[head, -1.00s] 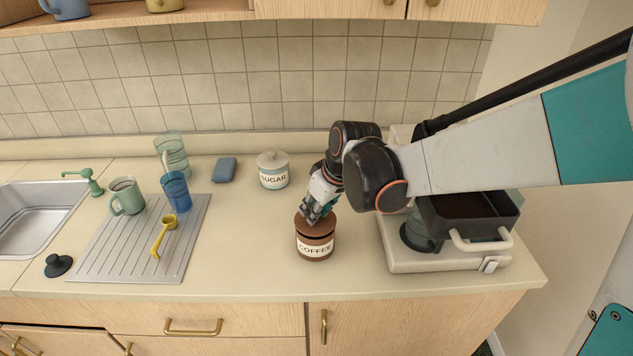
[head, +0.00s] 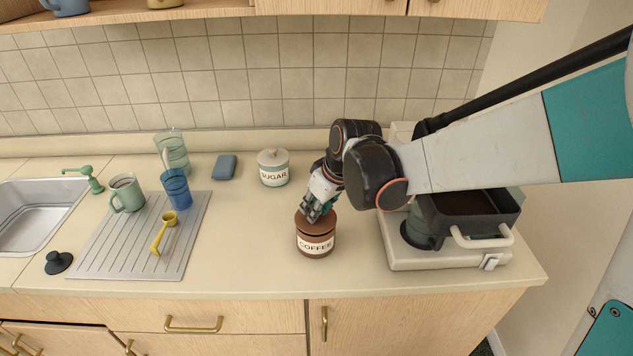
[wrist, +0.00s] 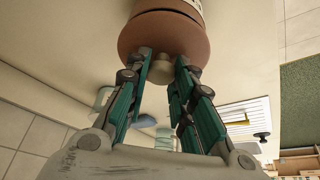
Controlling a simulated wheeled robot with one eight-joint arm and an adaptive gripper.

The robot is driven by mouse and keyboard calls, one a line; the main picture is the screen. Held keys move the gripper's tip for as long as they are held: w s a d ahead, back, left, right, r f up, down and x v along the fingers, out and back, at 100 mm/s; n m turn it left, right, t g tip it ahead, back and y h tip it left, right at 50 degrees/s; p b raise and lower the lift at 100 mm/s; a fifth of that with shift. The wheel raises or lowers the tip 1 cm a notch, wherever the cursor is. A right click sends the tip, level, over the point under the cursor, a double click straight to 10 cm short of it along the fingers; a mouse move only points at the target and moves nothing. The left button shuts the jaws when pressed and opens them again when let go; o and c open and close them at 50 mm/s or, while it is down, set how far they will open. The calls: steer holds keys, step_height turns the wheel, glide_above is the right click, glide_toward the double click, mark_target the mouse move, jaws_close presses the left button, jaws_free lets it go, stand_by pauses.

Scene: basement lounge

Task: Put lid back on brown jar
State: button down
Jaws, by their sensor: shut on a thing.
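The brown jar (head: 316,246) labelled COFFEE stands upright on the counter, left of the coffee maker. Its brown lid (head: 302,216) is at the jar's mouth and looks roughly level. My gripper (head: 318,211) comes down over the lid from above. In the wrist view my gripper (wrist: 162,72) has its two green fingers around the lid's small knob (wrist: 161,70), shut on it. The lid (wrist: 150,38) hides most of the jar there. Whether the lid is fully seated is hard to tell.
A white coffee maker (head: 450,257) stands close on the right. A sugar jar (head: 273,175) and a blue sponge (head: 225,167) are behind. A drying board (head: 110,258) with a blue cup (head: 176,190), a green mug (head: 127,194) and a yellow scoop (head: 160,236) lies left. Counter between is clear.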

stand_by(0.3)
steer(key=c, duration=1.3)
jaws_free()
steer(key=o, duration=0.5)
steer(key=shift+s+r+p, duration=0.1)
steer(key=shift+r+p, duration=2.55)
steer(key=shift+r, duration=0.9)
